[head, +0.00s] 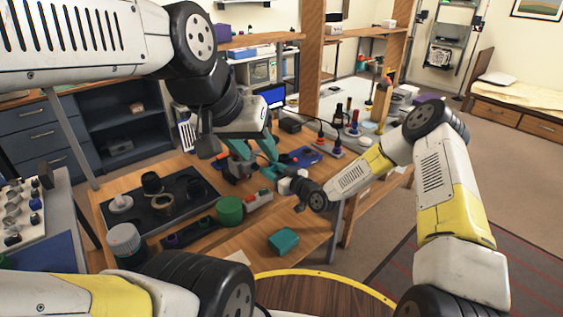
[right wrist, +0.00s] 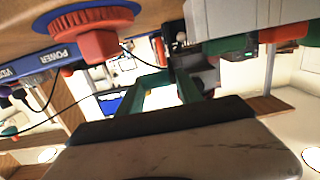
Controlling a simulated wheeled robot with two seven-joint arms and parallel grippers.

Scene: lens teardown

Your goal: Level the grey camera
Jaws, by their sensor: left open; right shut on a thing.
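A small light-grey block (head: 285,186), which looks like the grey camera, stands at the right gripper's tip; its tilt is too small to judge. A grey boxy body, probably the same thing, shows large at the top right of the right wrist view (right wrist: 250,14). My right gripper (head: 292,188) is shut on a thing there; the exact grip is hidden. My left gripper (head: 254,160) has teal fingers and is open over the bench, beside a dark part with red (head: 236,168). I cannot tell whether they touch.
The wooden bench holds a dark mat (head: 190,222) with lens parts, a green cylinder (head: 229,210), a white-lidded jar (head: 124,241) and a teal box (head: 283,241). The bench's front right is fairly clear.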

